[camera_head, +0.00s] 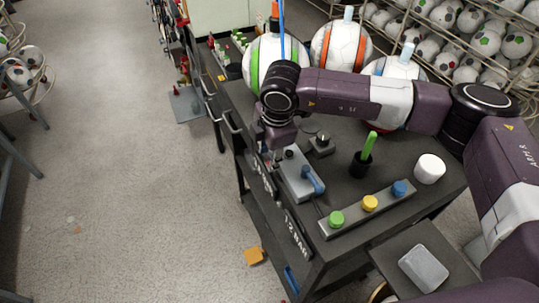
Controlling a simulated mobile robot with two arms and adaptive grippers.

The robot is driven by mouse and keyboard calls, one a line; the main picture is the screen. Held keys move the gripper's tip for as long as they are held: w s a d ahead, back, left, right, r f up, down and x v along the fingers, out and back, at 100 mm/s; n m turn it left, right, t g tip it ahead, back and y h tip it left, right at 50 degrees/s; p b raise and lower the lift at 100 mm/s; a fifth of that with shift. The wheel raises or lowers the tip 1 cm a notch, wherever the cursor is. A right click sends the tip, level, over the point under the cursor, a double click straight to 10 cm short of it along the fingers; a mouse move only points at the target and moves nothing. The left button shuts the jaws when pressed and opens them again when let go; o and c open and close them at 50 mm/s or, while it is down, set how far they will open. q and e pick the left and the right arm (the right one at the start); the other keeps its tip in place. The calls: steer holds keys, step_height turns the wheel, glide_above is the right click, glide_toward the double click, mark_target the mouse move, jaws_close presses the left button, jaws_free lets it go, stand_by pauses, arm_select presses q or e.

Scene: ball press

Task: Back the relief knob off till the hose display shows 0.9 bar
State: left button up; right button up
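My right arm reaches in from the right, and my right gripper (276,146) points down at the left edge of the dark bench, by a grey block (298,181) with a blue lever. Its fingertips are small and partly hidden, so I cannot tell whether it touches a knob. A small black knob on a grey base (322,142) stands just right of the gripper, apart from it. A slanted black display (297,236) on the bench's front side seems to read 1.2 BAR. Another display (264,179), further back, is too small to read. My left gripper is not in view.
A strip with green, yellow and blue buttons (369,204), a black cup (361,164) with a green stick, and a white cylinder (429,169) stand on the bench. Several balls (341,47) stand at the back. The floor at left is mostly clear.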

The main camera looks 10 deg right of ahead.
steer(key=shift+w+f, duration=0.1)
steer(key=shift+f, duration=0.45)
steer(key=shift+d+f+p, duration=0.15)
steer(key=shift+f+p, duration=0.2)
steer(key=shift+f, duration=0.05)
steer(key=shift+w+f, duration=0.1)
steer(key=shift+f, duration=0.3)
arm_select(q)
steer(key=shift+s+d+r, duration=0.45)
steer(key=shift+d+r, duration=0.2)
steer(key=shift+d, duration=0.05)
arm_select(e)
jaws_close()
